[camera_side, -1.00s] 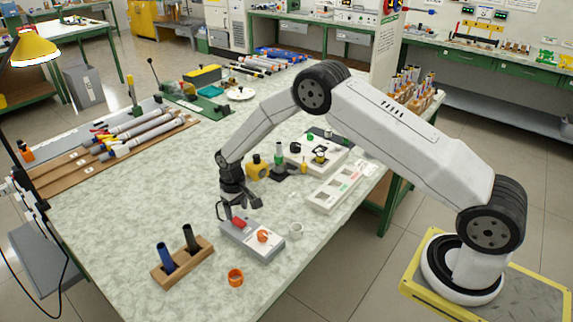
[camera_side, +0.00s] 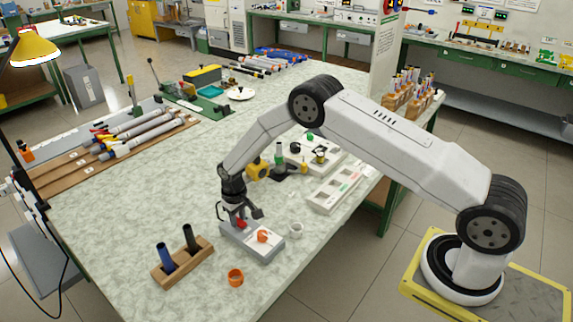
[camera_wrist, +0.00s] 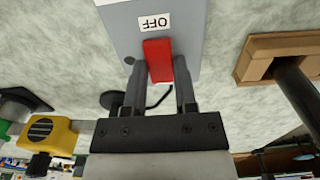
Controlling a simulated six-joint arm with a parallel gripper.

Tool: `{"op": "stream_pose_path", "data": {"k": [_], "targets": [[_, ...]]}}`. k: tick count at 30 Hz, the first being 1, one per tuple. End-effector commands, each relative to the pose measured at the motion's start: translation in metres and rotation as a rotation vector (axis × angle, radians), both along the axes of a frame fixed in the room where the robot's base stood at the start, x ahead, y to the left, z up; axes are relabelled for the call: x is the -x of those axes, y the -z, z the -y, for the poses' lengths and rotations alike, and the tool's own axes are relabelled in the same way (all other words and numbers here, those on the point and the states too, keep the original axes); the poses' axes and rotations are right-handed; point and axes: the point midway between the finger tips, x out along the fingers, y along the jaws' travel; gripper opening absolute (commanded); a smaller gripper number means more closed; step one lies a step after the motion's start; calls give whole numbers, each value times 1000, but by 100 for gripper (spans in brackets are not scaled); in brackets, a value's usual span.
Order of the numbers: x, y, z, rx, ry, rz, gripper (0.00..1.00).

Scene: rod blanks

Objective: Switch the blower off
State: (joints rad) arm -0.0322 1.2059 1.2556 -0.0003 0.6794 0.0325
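The blower's switch box, a light grey box (camera_side: 262,247), sits on the bench with a red switch lever (camera_side: 241,224) at its left end. In the wrist view the box (camera_wrist: 120,22) carries a white OFF label (camera_wrist: 155,22) beside the red lever (camera_wrist: 158,62). My gripper (camera_side: 240,216) is low over that end, pointing down. In the wrist view its two fingers (camera_wrist: 161,70) lie on either side of the lever, close against it with little visible gap. The lever's lower part is partly hidden.
An orange part (camera_side: 263,236) is on the box. A wooden block (camera_side: 183,262) holds two dark tubes at front left. A yellow device (camera_side: 258,168) stands behind my gripper.

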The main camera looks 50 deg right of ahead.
Motion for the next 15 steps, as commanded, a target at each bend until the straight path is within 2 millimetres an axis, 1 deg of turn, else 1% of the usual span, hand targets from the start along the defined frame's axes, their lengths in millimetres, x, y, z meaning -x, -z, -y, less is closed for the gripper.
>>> {"op": "stream_pose_path", "data": {"k": [8, 15], "targets": [[1, 0, 0, 0, 0, 15, 0], [3, 1, 0, 0, 0, 89, 0]]}}
